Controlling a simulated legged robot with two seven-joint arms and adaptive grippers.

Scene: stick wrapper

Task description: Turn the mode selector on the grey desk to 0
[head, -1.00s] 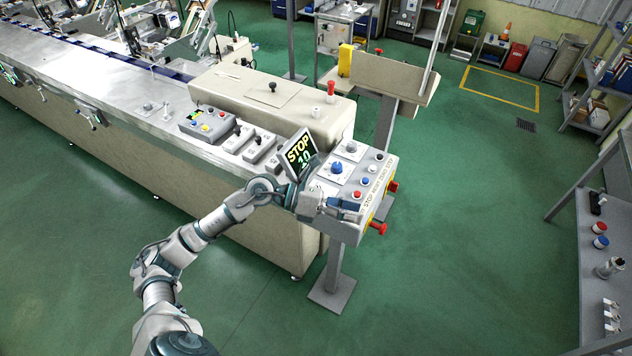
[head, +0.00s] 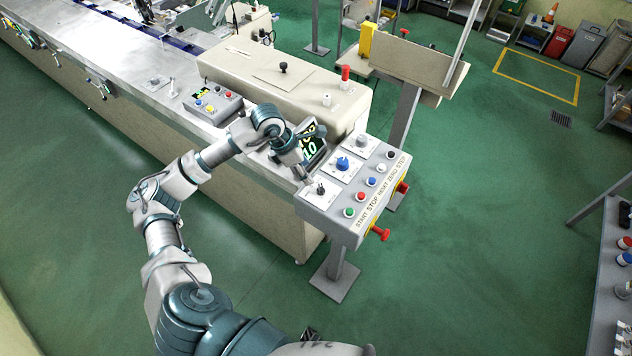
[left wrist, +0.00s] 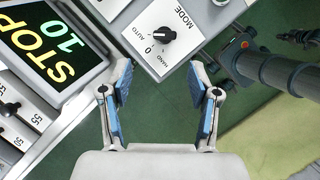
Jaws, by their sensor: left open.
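The mode selector is a small black knob (left wrist: 162,35) on a white plate marked MODE, AUTO, 0 and HAND in the left wrist view. Its exact pointing is too small to tell. In the head view the selector (head: 320,188) is at the left corner of the sloping grey desk (head: 343,226). My left gripper (left wrist: 160,78) is open and empty, its blue-padded fingers apart, with the knob beyond the fingertips and not between them. In the head view my left gripper (head: 304,174) hangs just behind the selector, beside the display.
A tilted display (left wrist: 45,45) reading STOP 10 stands left of the selector. A blue knob (head: 342,164) and several push buttons, including a green one (head: 349,212), share the desk. A red mushroom button (head: 380,233) sticks out at the front. Green floor in front is free.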

